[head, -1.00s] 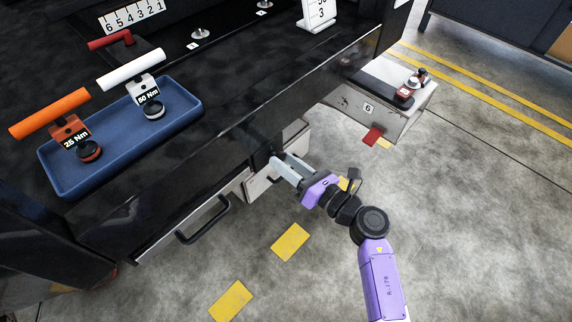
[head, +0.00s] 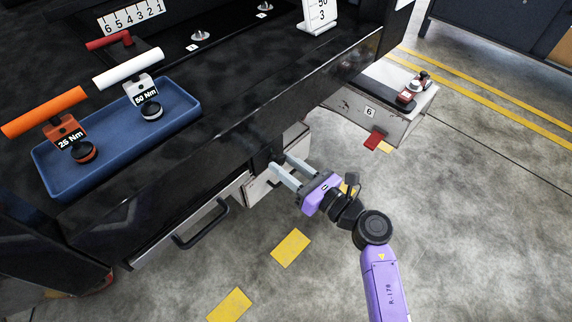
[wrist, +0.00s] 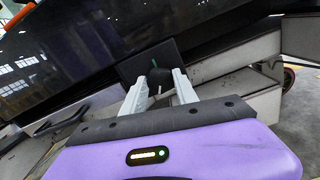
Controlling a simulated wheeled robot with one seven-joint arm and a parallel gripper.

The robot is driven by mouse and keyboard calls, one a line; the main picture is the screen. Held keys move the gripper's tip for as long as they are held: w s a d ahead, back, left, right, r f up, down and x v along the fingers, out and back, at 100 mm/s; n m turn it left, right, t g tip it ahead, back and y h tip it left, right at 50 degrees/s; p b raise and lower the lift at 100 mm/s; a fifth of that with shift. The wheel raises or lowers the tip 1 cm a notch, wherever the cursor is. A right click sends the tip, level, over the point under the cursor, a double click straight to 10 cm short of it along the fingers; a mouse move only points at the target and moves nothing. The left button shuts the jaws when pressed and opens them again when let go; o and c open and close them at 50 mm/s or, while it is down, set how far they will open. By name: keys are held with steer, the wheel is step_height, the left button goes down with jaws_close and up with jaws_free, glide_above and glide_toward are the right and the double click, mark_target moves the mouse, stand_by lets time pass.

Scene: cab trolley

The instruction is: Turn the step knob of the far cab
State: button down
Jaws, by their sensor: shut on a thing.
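The dark step knob (wrist: 159,78) sits on a black square plate (wrist: 150,58) on the side of the black bench, with a small pale mark near it. My gripper (wrist: 159,88) has its two pale grey fingers on either side of the knob and is shut on it. In the head view my gripper (head: 281,174) reaches in under the bench's front edge, its fingers side by side. The knob is mostly hidden there by the dark edge and the fingers. The knob's setting cannot be read.
A blue tray (head: 43,165) with orange and white torque tools lies on the bench top (head: 235,95). A drawer handle (head: 203,228) sticks out left of my gripper. A grey unit marked 6 (head: 350,115) stands right. Floor in front is open, with yellow markings.

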steer(key=c, duration=0.9)
jaws_free()
steer(key=shift+f, duration=0.1)
steer(key=shift+c, duration=0.2)
steer(key=p+v, duration=0.2)
steer(key=v, duration=0.5)
steer(key=shift+s+d, duration=0.25)
steer(key=shift+d, duration=0.1)
